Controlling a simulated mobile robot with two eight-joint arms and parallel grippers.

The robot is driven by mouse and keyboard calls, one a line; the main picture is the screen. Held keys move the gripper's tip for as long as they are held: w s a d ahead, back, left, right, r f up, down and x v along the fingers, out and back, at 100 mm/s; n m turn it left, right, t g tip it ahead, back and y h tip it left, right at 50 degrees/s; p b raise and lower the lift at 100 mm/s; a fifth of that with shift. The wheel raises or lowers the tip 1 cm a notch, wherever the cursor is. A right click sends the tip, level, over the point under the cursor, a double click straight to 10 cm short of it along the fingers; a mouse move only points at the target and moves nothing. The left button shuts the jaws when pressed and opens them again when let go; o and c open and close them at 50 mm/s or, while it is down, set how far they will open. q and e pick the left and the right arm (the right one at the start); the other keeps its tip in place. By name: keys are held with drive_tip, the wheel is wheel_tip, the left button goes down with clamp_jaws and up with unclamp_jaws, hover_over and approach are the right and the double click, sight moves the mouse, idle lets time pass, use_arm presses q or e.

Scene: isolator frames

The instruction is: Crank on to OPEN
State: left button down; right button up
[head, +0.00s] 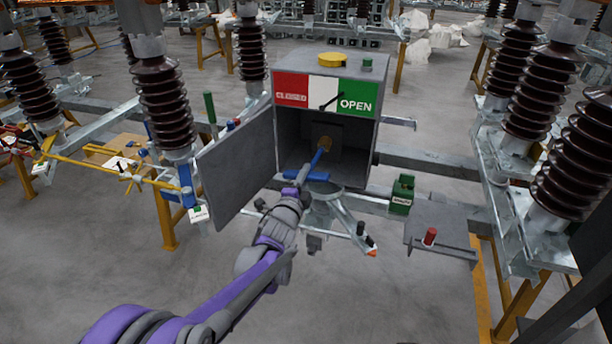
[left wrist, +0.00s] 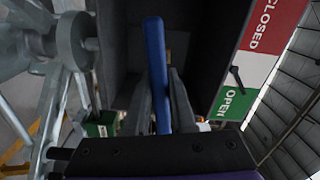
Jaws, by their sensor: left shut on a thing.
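The grey cabinet (head: 330,62) stands open in the middle of the head view, its door (head: 238,165) swung to the left. Its front carries a red CLOSED field (head: 291,88), a white field and a green OPEN field (head: 357,97). A black pointer (head: 329,102) slants over the white field, one end close to the green edge. The blue crank (head: 318,160) reaches from a brass-coloured socket (head: 325,143) inside the cabinet. My left gripper (head: 302,178) is shut on the crank; the left wrist view shows its blue bar (left wrist: 157,70) between the fingers. My right gripper is out of view.
A yellow knob (head: 333,58) and a green button sit on the cabinet top. A grey shelf (head: 440,232) with a red-topped piece (head: 430,237) and a green box (head: 402,195) are at right. Brown insulators flank both sides. Bare floor lies in front.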

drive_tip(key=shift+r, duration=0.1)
use_arm(q)
drive_tip(key=m, duration=0.1)
drive_tip(key=m+p, duration=0.1)
drive_tip(key=shift+r+m, duration=0.3)
drive_tip(key=shift+r, duration=0.05)
drive_tip(key=m, duration=0.1)
drive_tip(key=m+p, duration=0.1)
drive_tip(key=m, duration=0.1)
drive_tip(key=shift+w+a+r, duration=0.1)
drive_tip(key=shift+a+r, duration=0.05)
drive_tip(key=shift+r, duration=0.05)
drive_tip(key=shift+f+m+p, duration=0.1)
drive_tip(key=shift+m+p, duration=0.2)
drive_tip(key=shift+m, duration=0.1)
drive_tip(key=shift+f, duration=0.1)
drive_tip(key=shift+c, duration=2.2)
unclamp_jaws()
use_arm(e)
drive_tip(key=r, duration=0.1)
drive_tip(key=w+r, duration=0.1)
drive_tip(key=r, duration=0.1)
use_arm(q)
drive_tip(key=o, duration=0.4)
drive_tip(key=shift+o, duration=0.2)
